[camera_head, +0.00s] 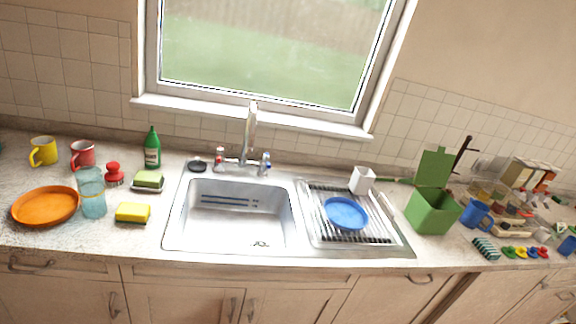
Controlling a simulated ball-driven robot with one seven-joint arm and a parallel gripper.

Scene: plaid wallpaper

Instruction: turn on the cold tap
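The chrome mixer tap (250,132) stands behind the steel sink (232,217), its spout upright in the picture. The tap handle with a blue mark (265,163) is at the right of the spout's base; I take it as the cold tap. The handle with a red mark (220,158) is at the left. No water shows coming from the spout. The handles are too small to tell how far they are turned. My gripper is not in view.
A drying rack (385,230) with a blue plate (346,213) is right of the sink. A green bottle (152,150), sponges (133,212) and an orange plate (45,206) are left. A green bin (433,212) stands farther right. The counter before the sink is narrow.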

